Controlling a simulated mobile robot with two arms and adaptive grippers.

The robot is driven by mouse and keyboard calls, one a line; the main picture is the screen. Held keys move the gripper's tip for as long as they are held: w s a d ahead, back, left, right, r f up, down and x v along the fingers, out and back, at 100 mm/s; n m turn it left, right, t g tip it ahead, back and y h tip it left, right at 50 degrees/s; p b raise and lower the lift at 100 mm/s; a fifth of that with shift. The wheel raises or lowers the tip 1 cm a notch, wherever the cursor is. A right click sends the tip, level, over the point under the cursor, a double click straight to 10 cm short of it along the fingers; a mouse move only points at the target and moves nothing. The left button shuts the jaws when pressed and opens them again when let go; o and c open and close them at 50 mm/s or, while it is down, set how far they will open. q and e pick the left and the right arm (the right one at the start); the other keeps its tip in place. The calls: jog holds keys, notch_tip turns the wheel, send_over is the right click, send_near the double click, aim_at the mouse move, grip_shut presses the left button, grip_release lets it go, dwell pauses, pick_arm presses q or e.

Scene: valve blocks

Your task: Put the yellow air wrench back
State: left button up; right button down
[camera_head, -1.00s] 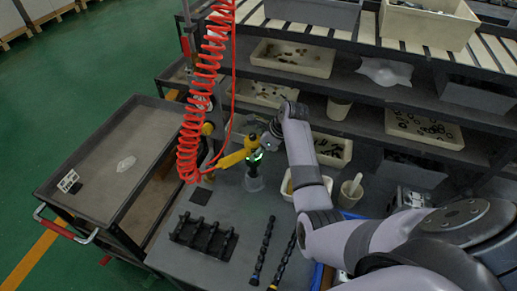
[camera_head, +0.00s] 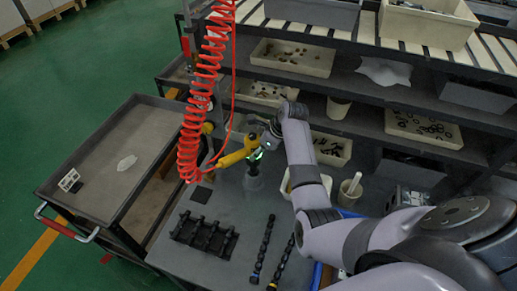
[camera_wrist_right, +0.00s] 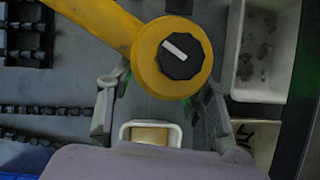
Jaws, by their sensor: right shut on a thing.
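The yellow air wrench (camera_head: 233,157) is held by my right gripper (camera_head: 257,152) above the workbench, near the red coiled hose (camera_head: 192,120). In the right wrist view, the wrench's round yellow head (camera_wrist_right: 172,57) with a dark cap sits between the two fingers of my right gripper (camera_wrist_right: 160,105). Its yellow handle runs off to the upper left. I cannot tell whether the two touch. My left gripper is not in view.
A black valve block (camera_head: 204,236) and two dark camshaft-like bars (camera_head: 262,250) lie on the grey bench. A cart (camera_head: 110,165) stands at left. Shelves with white bins (camera_head: 292,57) are behind. A white container (camera_head: 349,192) stands right of the arm.

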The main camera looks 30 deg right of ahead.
aim_at(260, 162)
jog(key=shift+w+f+b, duration=0.1)
jog(key=shift+f+b, duration=1.05)
jog(key=shift+f, duration=2.15)
dwell(0.4)
jog(key=c, duration=0.9)
grip_release()
jog(key=shift+c, duration=0.2)
jog(key=shift+o, duration=1.1)
jog(key=shift+f, duration=0.1)
jog(key=shift+s+f, duration=0.2)
jog(key=shift+s, duration=0.1)
jog(key=v, duration=1.2)
jog(key=shift+w+r, duration=0.15)
jog(key=shift+r, duration=0.05)
